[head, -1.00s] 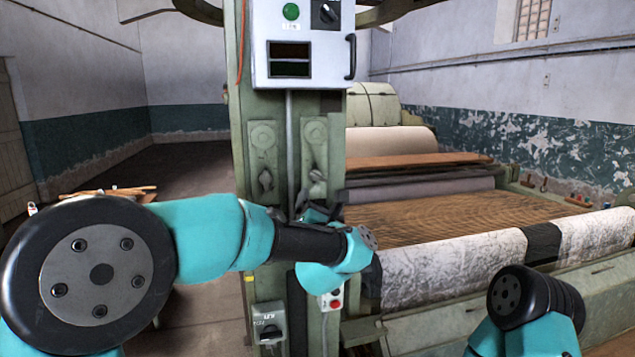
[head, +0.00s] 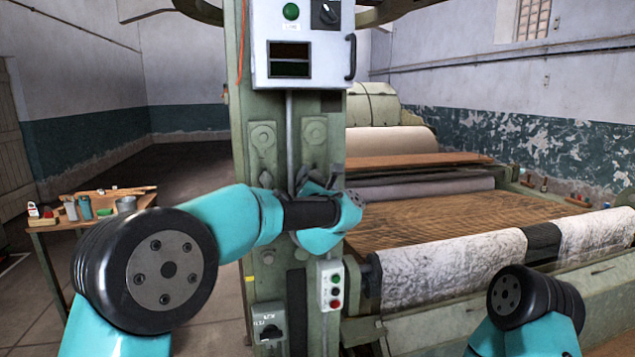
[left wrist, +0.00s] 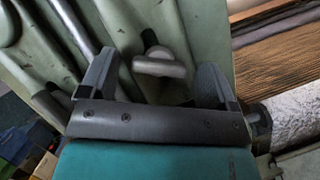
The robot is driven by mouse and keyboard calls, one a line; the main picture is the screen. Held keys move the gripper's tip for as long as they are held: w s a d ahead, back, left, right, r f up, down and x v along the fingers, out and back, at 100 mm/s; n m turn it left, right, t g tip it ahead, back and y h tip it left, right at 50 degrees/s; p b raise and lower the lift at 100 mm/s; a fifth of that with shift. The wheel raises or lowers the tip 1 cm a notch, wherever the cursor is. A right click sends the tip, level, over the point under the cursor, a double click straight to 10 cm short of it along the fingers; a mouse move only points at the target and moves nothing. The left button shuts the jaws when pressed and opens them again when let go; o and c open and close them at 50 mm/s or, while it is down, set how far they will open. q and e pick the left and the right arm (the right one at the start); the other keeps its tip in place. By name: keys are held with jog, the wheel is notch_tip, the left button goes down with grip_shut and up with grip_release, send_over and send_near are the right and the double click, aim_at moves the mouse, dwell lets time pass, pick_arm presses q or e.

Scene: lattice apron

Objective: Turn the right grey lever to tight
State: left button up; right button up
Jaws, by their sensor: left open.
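The right grey lever (left wrist: 160,66) sits on the green machine post and shows in the left wrist view between the two spread fingers of my left gripper (left wrist: 158,62). The fingers stand on either side of it, with gaps visible. In the head view my left gripper (head: 318,176) is in front of the post and hides most of that lever. The left grey lever (head: 265,181) shows beside the gripper in the head view. My right gripper is out of view; only part of that arm shows at lower right.
A control box (head: 303,45) is above the levers. A button box (head: 331,286) and a rotary switch box (head: 269,326) are below. The fabric roll (head: 450,268) and wooden slats (head: 450,215) lie to the right. A side table (head: 85,222) with small containers stands at left.

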pick_arm(q)
jog(key=shift+c, duration=0.5)
jog(key=c, duration=0.8)
jog(key=shift+m, duration=0.6)
jog(key=shift+s+a+r+m+g+h, duration=0.1)
jog(key=shift+m+g+h, duration=0.5)
jog(key=shift+m, duration=1.35)
jog(key=shift+w+r+m+g+h, duration=0.1)
jog(key=shift+m+g+h, duration=0.5)
jog(key=shift+m, duration=1.4)
jog(key=shift+s+a+r+m+g+h, duration=0.1)
jog(key=shift+m+g+h, duration=0.5)
jog(key=shift+m, duration=1.65)
jog(key=o, duration=0.9)
jog(key=shift+s, duration=0.1)
